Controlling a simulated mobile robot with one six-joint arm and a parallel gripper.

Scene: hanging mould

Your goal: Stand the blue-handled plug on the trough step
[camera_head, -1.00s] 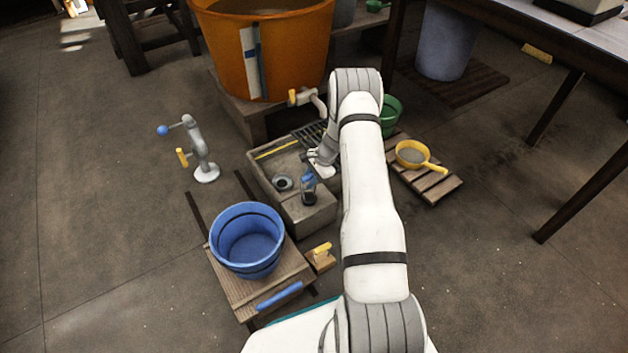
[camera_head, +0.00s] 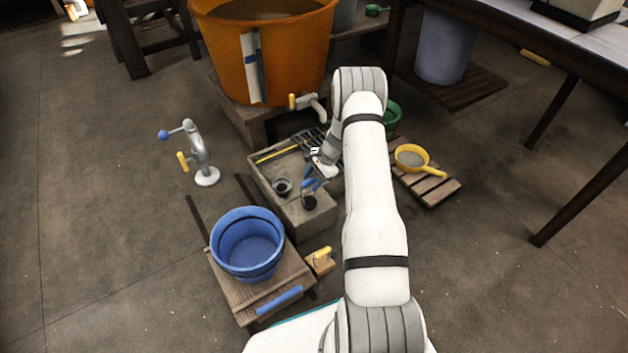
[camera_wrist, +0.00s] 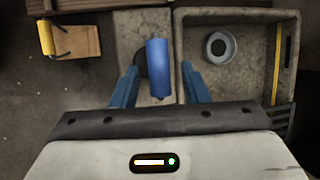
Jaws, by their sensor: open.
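The blue-handled plug (camera_head: 309,202) stands on the stone step at the front of the trough (camera_head: 264,176), its dark base down on the step. In the wrist view its blue handle (camera_wrist: 157,68) rises toward the camera and partly hides the dark base. My gripper (camera_head: 313,180) is over the step. In the wrist view, the two blue fingers of my gripper (camera_wrist: 160,88) are apart, one on each side of the handle, with a gap on both sides. A dark drain ring (camera_wrist: 220,46) lies in the trough basin, beside the step.
A blue bucket (camera_head: 247,243) stands on a wooden stand in front of the trough. A small yellow-handled wooden block (camera_head: 320,262) is near it. An orange tub (camera_head: 290,50) with a tap stands behind. A yellow pan (camera_head: 411,156) rests on slats at right.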

